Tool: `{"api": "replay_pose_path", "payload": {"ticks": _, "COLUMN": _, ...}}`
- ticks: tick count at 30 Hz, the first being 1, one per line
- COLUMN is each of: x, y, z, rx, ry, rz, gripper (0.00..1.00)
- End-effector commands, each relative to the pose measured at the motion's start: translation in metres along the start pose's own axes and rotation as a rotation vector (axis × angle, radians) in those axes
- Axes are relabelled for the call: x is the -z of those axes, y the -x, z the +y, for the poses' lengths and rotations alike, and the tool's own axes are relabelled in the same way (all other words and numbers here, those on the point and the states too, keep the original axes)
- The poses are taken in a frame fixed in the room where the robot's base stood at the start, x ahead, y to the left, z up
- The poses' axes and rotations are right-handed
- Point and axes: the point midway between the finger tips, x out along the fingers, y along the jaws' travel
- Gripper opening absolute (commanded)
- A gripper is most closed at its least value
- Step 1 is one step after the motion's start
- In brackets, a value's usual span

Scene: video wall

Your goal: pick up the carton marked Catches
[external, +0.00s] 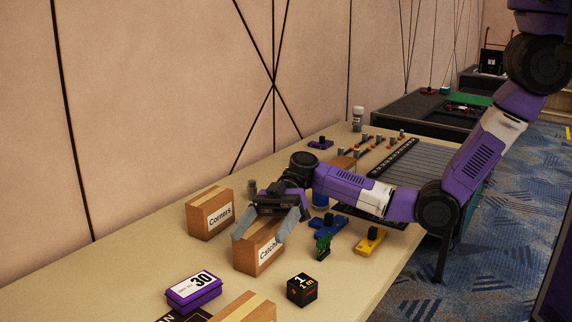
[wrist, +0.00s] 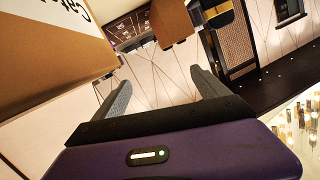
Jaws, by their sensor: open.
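The carton marked Catches (external: 257,257) is a brown box with a white label, upright on the beige table (external: 130,270) in the external view. My gripper (external: 259,240) is open at the carton's top, with one grey finger by its left side and the other overlapping its upper right. The fingers partly hide the label. In the wrist view the carton (wrist: 50,60) fills the upper left, beside the left finger, and the space between the fingertips (wrist: 161,76) looks empty. Whether the fingers touch the carton I cannot tell.
A carton marked Corners (external: 211,218) stands close behind to the left. A purple box marked 30 (external: 193,291), a black cube (external: 301,290) and another carton (external: 247,308) are in front. Green (external: 323,247), blue (external: 327,226) and yellow (external: 370,241) items stand to the right.

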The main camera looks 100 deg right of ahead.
Motion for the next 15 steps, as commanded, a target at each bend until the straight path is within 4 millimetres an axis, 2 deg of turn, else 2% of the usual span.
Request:
{"api": "replay_pose_path", "payload": {"ticks": 1, "x": 0.0, "y": 0.031, "z": 0.015, "rx": -0.035, "ry": 0.022, "rz": -0.015, "gripper": 0.85}}
{"api": "replay_pose_path", "payload": {"ticks": 3, "x": -0.007, "y": 0.063, "z": 0.029, "rx": -0.065, "ry": 0.056, "rz": -0.043, "gripper": 0.85}}
{"api": "replay_pose_path", "payload": {"ticks": 7, "x": -0.021, "y": 0.112, "z": 0.045, "rx": -0.107, "ry": 0.103, "rz": -0.089, "gripper": 0.85}}
{"api": "replay_pose_path", "payload": {"ticks": 9, "x": -0.03, "y": 0.13, "z": 0.05, "rx": -0.123, "ry": 0.124, "rz": -0.116, "gripper": 0.85}}
{"api": "replay_pose_path", "payload": {"ticks": 11, "x": -0.041, "y": 0.139, "z": 0.053, "rx": -0.134, "ry": 0.144, "rz": -0.147, "gripper": 0.85}}
{"api": "replay_pose_path", "payload": {"ticks": 12, "x": -0.051, "y": 0.142, "z": 0.055, "rx": -0.142, "ry": 0.16, "rz": -0.173, "gripper": 0.85}}
{"api": "replay_pose_path", "payload": {"ticks": 15, "x": -0.062, "y": 0.143, "z": 0.058, "rx": -0.148, "ry": 0.184, "rz": -0.209, "gripper": 0.85}}
